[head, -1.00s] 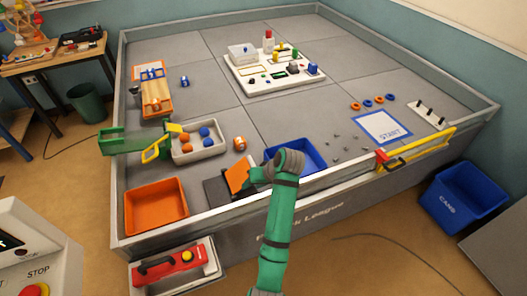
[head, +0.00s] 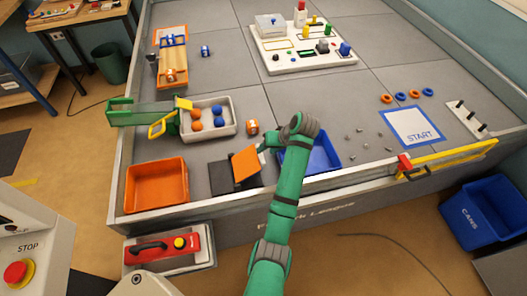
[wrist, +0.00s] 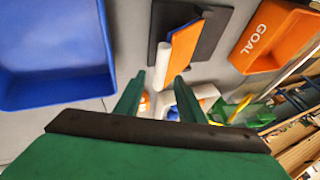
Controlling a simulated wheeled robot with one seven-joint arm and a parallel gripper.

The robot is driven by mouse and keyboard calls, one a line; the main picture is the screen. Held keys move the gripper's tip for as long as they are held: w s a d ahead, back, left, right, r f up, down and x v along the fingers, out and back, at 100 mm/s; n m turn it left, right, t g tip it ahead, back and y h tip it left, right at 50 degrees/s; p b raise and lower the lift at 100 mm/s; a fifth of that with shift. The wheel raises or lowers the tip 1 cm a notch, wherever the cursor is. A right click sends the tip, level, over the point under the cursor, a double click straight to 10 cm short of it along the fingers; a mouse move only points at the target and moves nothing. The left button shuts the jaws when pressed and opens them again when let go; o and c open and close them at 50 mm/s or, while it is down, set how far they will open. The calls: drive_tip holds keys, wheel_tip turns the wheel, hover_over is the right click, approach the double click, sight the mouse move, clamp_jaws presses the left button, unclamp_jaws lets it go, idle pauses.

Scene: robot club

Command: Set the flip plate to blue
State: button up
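The flip plate (head: 245,163) stands tilted on a dark flat base (head: 222,178), its orange face toward the head camera. In the wrist view, the plate (wrist: 184,48) is seen steeply from the side, with a thin blue strip along it, above the dark base (wrist: 208,35). My gripper (head: 264,146) is just right of the plate's upper edge in the head view. In the wrist view, my gripper (wrist: 160,82) has its two fingers apart with nothing held between them. Whether a finger touches the plate cannot be told.
A blue bin (head: 322,160) stands close right of my gripper. An orange goal bin (head: 157,187) is left of the plate. A tray of balls (head: 226,130) and an orange-and-white piece (head: 252,127) lie behind. The arena's front wall (head: 330,182) runs beneath my arm.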

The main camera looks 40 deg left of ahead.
drive_tip(key=shift+x, duration=1.95)
drive_tip(key=shift+c, duration=0.4)
clamp_jaws()
drive_tip(key=shift+w+r, duration=0.15)
